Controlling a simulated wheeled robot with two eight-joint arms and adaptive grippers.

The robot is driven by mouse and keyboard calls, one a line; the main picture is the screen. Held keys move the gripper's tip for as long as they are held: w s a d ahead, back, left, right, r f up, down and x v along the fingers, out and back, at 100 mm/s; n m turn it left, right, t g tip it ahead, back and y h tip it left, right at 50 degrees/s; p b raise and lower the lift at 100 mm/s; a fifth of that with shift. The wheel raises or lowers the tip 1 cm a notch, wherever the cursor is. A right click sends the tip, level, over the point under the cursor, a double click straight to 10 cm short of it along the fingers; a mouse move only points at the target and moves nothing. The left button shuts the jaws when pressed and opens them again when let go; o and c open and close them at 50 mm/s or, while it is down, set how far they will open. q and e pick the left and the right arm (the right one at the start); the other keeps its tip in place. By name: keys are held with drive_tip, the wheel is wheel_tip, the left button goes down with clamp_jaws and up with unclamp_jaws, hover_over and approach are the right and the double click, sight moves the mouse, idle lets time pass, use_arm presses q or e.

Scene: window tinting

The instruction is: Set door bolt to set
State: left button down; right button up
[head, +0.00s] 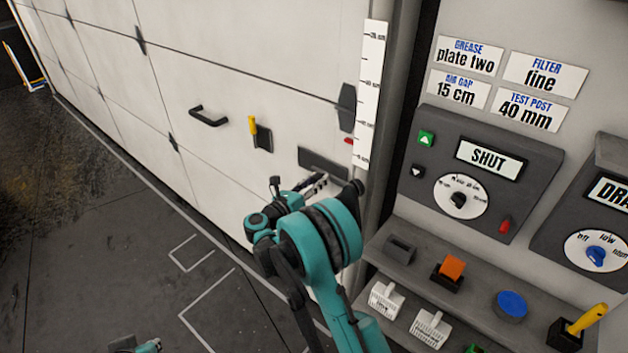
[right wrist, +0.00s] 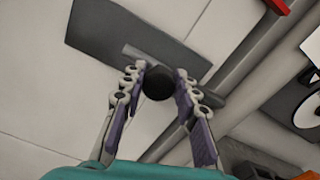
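The door bolt is a dark grey plate (head: 322,162) low on the white door, near its right edge. In the right wrist view the plate (right wrist: 105,28) carries a lighter bar, with a round black knob (right wrist: 157,83) near the lower end. My right gripper (right wrist: 155,78) is open, with one finger on each side of the knob. The gaps are small, and I cannot tell whether the fingers touch it. In the head view my right gripper (head: 318,182) is at the plate's lower edge, partly hidden by my arm. My left gripper's fingers are out of view.
A handle (head: 208,117) and a yellow-handled lever (head: 255,130) sit on the door left of the bolt. A vertical pipe and a white scale (head: 370,95) stand right of it. Further right are a control box reading SHUT (head: 489,157) and a shelf (head: 470,285) with tools.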

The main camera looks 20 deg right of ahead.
drive_tip(key=shift+o, duration=1.4)
drive_tip(key=shift+s+d+r, duration=0.1)
drive_tip(key=shift+s+d, duration=0.05)
drive_tip(key=shift+s, duration=0.05)
drive_tip(key=shift+a, duration=0.25)
drive_tip(key=v, duration=1.1)
drive_tip(key=shift+s+a, duration=0.2)
